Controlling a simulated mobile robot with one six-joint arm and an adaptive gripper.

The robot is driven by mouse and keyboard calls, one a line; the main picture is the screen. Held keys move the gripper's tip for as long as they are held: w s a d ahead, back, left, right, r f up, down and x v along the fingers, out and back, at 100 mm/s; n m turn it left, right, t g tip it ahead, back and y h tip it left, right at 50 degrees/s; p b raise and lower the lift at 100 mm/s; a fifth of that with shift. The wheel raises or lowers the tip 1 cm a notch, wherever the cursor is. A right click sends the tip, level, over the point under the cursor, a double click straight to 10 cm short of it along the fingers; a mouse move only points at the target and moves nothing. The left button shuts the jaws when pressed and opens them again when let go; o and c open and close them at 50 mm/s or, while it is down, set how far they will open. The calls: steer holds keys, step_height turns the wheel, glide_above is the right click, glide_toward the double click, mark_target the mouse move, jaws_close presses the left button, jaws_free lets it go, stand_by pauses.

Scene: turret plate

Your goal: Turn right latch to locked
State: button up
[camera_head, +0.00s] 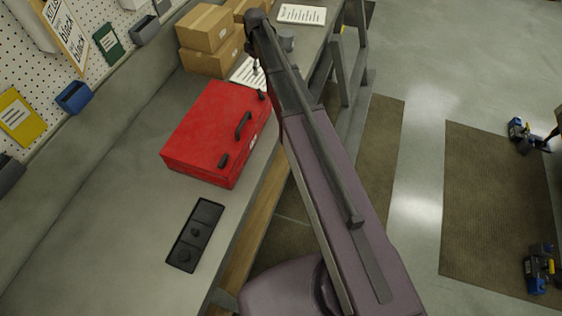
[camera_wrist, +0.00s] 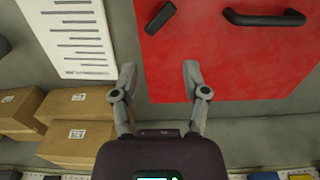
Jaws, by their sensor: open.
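A red toolbox (camera_head: 205,130) lies on the grey workbench, with a black handle (camera_head: 243,125) in the middle and a dark latch on either side of it. The latch at the far end (camera_head: 262,95), beside my arm, also shows in the wrist view as a short dark bar (camera_wrist: 160,18), set at a slant on the red face. The near-end latch (camera_head: 223,160) shows only in the head view. My gripper (camera_wrist: 159,73) is open and empty, and its fingertips appear over the toolbox's edge, apart from the latch. In the head view my arm partly hides the gripper.
Cardboard boxes (camera_head: 206,28) and a printed sheet (camera_wrist: 72,37) are by the toolbox's far end. A black tray (camera_head: 195,235) lies on the near bench. A pegboard with bins (camera_head: 73,97) runs along the left.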

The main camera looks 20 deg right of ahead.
steer(key=s+f+m+b, duration=0.5)
steer(key=s+f+b, duration=0.6)
steer(key=s, duration=0.3)
steer(key=s+f+m+b, duration=0.5)
steer(key=s+f+b, duration=0.7)
steer(key=s+b, duration=0.1)
steer(key=shift+s+f+m, duration=0.2)
steer(key=shift+s+m, duration=0.1)
steer(key=shift+s, duration=0.5)
stand_by(0.3)
steer(key=shift+d, duration=0.1)
step_height(320, 180, up, 26)
steer(key=f+n+p, duration=0.1)
steer(key=p, duration=2.5)
glide_above(261, 93)
steer(key=shift+w+r, duration=0.1)
steer(key=shift+r, duration=0.1)
steer(key=shift+f+b, duration=0.15)
steer(key=shift+b, duration=0.25)
step_height(261, 93, down, 14)
steer(key=b, duration=1.3)
steer(key=shift+r, duration=0.25)
